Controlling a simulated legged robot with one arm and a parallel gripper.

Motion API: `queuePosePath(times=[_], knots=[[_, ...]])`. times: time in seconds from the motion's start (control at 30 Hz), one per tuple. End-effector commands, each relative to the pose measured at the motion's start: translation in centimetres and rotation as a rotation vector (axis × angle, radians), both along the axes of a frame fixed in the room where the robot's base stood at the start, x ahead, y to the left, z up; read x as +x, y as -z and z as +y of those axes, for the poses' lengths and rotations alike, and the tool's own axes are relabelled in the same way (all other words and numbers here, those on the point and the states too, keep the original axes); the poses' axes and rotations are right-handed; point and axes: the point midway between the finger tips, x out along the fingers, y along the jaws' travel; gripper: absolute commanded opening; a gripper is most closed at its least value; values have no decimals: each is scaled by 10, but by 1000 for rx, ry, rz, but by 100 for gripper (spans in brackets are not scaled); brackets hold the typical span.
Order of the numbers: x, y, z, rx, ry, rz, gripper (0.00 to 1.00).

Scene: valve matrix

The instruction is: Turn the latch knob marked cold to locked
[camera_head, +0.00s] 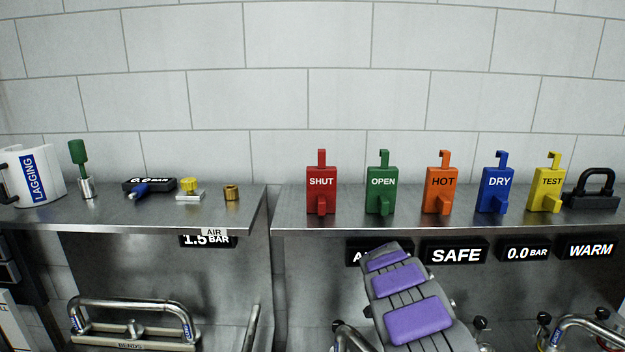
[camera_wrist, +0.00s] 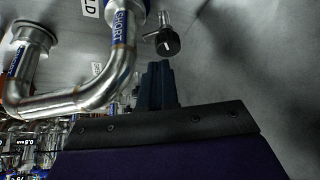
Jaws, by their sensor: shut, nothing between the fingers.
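In the wrist view a round black knob (camera_wrist: 168,43) with a short white mark sits on a metal stem against the grey panel. A white plate (camera_wrist: 91,8) at the top edge is cut off and shows only "LD", so I cannot read its whole word. My gripper (camera_wrist: 158,70) is shut and empty, its dark fingers together just below the knob in the picture. I cannot tell whether the fingertips touch the knob. In the head view my arm hides part of the panel, and my gripper does not show.
A bent steel pipe (camera_wrist: 85,100) with "SHORT" bands runs left of my fingers in the wrist view. In the head view a steel shelf (camera_head: 440,222) carries several coloured tags, with display boxes such as "SAFE" (camera_head: 456,252) below. A black knob (camera_head: 481,323) stands right of my arm.

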Motion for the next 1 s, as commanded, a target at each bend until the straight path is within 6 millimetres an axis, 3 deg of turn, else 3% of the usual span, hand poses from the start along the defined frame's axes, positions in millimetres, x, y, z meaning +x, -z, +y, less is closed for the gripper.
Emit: queuePosePath(times=[0.43,1.0], knots=[[0,55,0,0,0,2,0],[0,59,0,0,0,0,0]])
